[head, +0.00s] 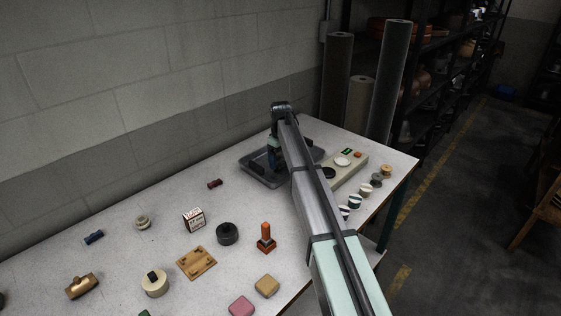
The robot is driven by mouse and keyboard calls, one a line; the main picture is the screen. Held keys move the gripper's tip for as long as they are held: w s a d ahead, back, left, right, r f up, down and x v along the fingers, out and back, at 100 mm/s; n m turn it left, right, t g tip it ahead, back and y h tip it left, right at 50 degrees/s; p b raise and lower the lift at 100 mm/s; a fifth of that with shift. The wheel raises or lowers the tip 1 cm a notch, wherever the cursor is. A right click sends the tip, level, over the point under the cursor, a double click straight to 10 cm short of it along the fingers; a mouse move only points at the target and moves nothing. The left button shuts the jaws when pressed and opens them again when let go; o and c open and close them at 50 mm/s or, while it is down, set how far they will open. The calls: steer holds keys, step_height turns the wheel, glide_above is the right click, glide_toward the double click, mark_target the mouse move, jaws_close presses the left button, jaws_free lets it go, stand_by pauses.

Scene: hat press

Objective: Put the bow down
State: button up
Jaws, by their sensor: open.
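My gripper (276,162) points down over the grey tray (254,178) at the back of the table. It is open, but its fingertips are small and partly hidden by my arm. A dark piece (258,168) lies in the tray just left of the gripper; it is too dark to tell whether it is a bow. A small dark red bow-like piece (214,184) lies on the table left of the tray, apart from the gripper. A dark blue bow-like piece (94,237) lies farther left on the table.
A beige panel (351,176) with discs stands right of the tray, with several spools (376,179) along the right edge. A black round block (227,233), a small box (194,220), an orange-handled stamp (265,238) and a wooden board (196,262) occupy the front. The wall is close behind.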

step_height(320, 180, up, 11)
stand_by(0.4)
steer(key=shift+r, duration=0.1)
steer(key=c, duration=0.4)
steer(key=s+a+n, duration=0.2)
steer(key=s+a, duration=0.2)
steer(key=a, duration=1.3)
steer(key=shift+c, duration=0.2)
steer(key=r+n, duration=0.1)
steer(key=n, duration=0.7)
glide_above(93, 235)
steer(key=n, duration=0.9)
steer(key=shift+f, duration=6.9)
